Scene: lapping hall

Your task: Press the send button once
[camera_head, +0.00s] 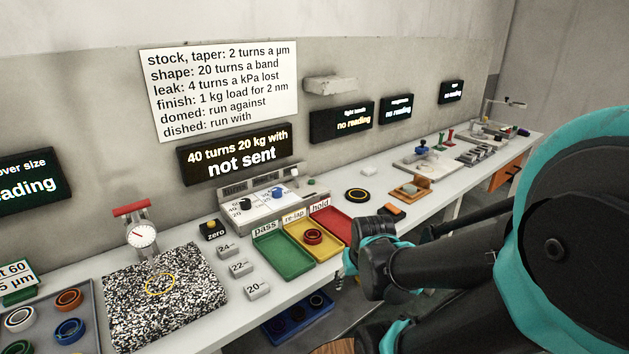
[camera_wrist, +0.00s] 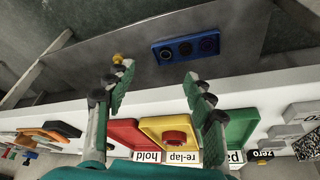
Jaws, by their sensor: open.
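A control box (camera_head: 235,213) with two dials, one black and one blue, stands on the bench behind the colored trays. A small green button (camera_head: 311,182) sits at its right end; its label is too small to read, so I cannot tell whether it is the send button. The display (camera_head: 236,153) above reads "40 turns 20 kg with not sent". My gripper (camera_wrist: 158,72) is open and empty in the wrist view, its fingers apart over the bench's front edge near the trays. In the head view it is partly hidden by my arm, right of the red tray.
Green pass tray (camera_head: 284,257), yellow re-lap tray (camera_head: 320,246) holding a red ring (camera_head: 313,237), and red hold tray (camera_head: 333,221) lie in front of the box. A black zero button (camera_head: 213,231) stands left. A blue tray (camera_head: 283,327) sits below the bench edge.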

